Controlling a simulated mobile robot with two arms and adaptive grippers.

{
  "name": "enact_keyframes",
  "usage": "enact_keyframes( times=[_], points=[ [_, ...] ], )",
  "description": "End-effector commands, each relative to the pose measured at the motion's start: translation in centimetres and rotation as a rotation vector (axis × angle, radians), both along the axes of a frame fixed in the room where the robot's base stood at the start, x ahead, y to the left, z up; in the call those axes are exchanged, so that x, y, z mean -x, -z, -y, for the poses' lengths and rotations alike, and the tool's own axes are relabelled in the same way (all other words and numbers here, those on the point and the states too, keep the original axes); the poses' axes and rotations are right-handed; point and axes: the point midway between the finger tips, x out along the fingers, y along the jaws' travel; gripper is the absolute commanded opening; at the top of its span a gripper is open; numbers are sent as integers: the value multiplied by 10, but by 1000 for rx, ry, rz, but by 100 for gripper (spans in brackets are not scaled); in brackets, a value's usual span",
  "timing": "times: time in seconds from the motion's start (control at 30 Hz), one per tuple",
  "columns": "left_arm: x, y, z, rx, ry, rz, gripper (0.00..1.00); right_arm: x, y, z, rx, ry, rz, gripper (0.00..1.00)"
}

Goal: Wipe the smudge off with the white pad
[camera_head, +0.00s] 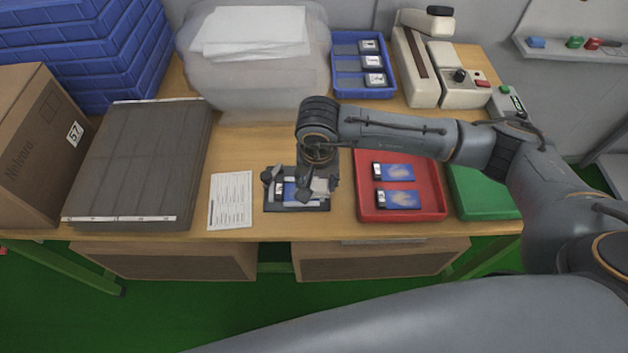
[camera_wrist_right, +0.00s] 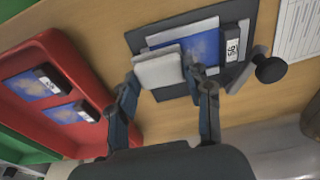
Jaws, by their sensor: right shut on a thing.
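My right gripper (camera_head: 308,186) is shut on the white pad (camera_head: 321,186), which also shows between the fingers in the wrist view (camera_wrist_right: 158,69). The pad is over one edge of a blue panel (camera_head: 290,191) with a dark end labelled 56. The panel (camera_wrist_right: 203,46) lies on a dark fixture plate (camera_head: 313,208). I cannot tell whether the pad touches the panel. A faint paler patch shows on the blue beside the pad, but the smudge is not clear and the pad and fingers hide part of the panel. My left gripper is not in view.
A red tray (camera_head: 430,213) with two pale-marked blue panels stands right of the fixture. A black knob (camera_wrist_right: 271,69) sticks up at the fixture's side. A printed sheet (camera_head: 230,201) lies left. A blue bin (camera_head: 345,83) and a beige machine (camera_head: 423,84) stand behind.

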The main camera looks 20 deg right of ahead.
Motion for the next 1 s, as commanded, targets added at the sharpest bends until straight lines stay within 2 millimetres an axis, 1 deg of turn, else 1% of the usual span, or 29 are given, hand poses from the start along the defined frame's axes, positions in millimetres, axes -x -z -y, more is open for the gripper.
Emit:
enact_keyframes(
  times=[0.17, 0.7, 0.8, 1.0],
  points=[
    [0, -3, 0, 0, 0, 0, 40, -1, -5, 0, -1, 0, 1, 0],
    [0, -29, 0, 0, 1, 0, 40, -1, -57, 0, 0, 0, 2, 0],
    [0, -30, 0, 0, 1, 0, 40, 0, -61, 0, -1, 0, 1, 0],
    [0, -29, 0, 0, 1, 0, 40, 0, -60, 0, 0, 0, 1, 0]
  ],
)
